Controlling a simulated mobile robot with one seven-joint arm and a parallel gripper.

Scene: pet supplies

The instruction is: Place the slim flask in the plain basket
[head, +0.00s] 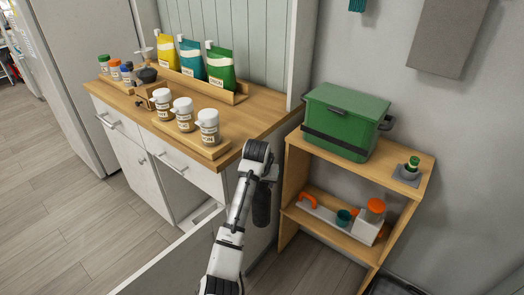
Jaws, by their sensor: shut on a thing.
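My gripper (266,183) is at the end of my white and black arm, in front of the counter's right end. It is shut on a dark, slim, upright cylinder (262,207) hanging below it, which looks like the slim flask. The fingers cannot be made out at this size. The held thing hangs below the counter top's level, between the counter and the wooden shelf unit. I cannot pick out a plain basket in this view.
The wooden counter (262,112) bears white-lidded jars (208,127), pouches (220,68) and small bottles. The shelf unit (297,178) at right holds a green box (345,120), a green-capped bottle (413,163) and orange-topped items (375,208). A pale panel (165,262) stands at lower left.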

